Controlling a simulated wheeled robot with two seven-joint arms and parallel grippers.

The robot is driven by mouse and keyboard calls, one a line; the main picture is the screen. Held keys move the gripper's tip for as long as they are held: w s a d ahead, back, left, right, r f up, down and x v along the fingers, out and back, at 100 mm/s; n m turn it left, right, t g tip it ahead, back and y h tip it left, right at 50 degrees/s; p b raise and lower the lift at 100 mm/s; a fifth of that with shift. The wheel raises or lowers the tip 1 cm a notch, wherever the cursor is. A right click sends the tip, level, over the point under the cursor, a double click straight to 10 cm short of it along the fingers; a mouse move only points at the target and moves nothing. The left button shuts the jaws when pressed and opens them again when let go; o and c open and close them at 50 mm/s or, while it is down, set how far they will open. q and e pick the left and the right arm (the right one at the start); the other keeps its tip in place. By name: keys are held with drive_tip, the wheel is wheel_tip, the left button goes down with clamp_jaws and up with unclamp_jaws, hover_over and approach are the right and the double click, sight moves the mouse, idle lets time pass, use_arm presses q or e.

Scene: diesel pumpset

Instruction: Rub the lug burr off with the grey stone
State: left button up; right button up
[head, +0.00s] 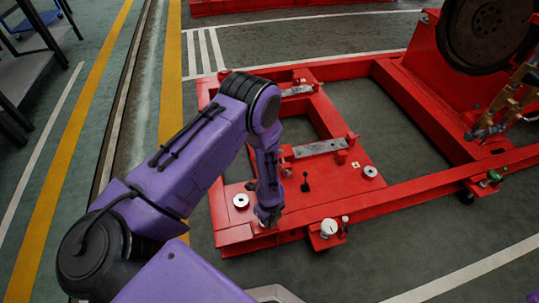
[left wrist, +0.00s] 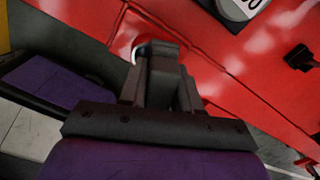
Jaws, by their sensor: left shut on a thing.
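My left gripper (head: 268,215) points down at the near left corner of the red frame (head: 238,234). In the left wrist view my left gripper (left wrist: 163,62) is shut on a dark grey block, apparently the grey stone, mostly hidden between the fingers. A pale round thing (left wrist: 143,45) shows partly behind the fingertips, close to the red surface; I cannot tell whether they touch. I cannot make out the lug burr in either view. My right gripper is not in view.
A round disc (head: 241,201) lies left of the gripper, another disc (head: 370,172) to the right. A big dark wheel (head: 487,32) is at upper right.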

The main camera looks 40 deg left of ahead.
use_arm(q)
drive_tip(key=shift+s+a+r+p, duration=0.15)
drive_tip(key=shift+s+a+p, duration=0.4)
drive_tip(key=shift+s+a, duration=0.5)
drive_tip(key=shift+s, duration=0.2)
drive_tip(key=shift+p, duration=0.3)
drive_tip(key=shift+w+d+f, duration=0.25)
drive_tip(key=shift+w+d, duration=0.45)
drive_tip(key=shift+w, duration=0.1)
drive_tip(key=shift+w+d, duration=0.4)
drive_tip(key=shift+w, duration=0.05)
drive_tip(key=shift+r, duration=0.1)
drive_tip(key=shift+r, duration=0.1)
wheel_tip(320, 180, up, 8)
drive_tip(key=p, duration=0.7)
